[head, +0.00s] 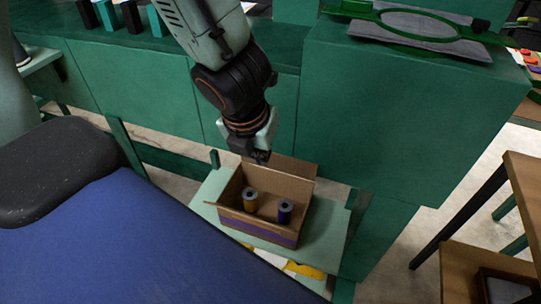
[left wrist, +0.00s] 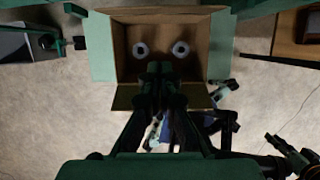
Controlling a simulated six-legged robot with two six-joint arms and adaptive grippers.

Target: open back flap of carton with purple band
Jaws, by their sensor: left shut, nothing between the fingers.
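The carton (head: 229,216) is brown with a purple band (head: 256,230) low on its front. My right gripper is not in view.
A tall green cabinet (head: 400,130) stands close behind and right of the carton, with a green hoop (head: 425,28) on top. A green bench (head: 130,65) with several coloured blocks is at the back left. A wooden table (head: 500,240) is at the right.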

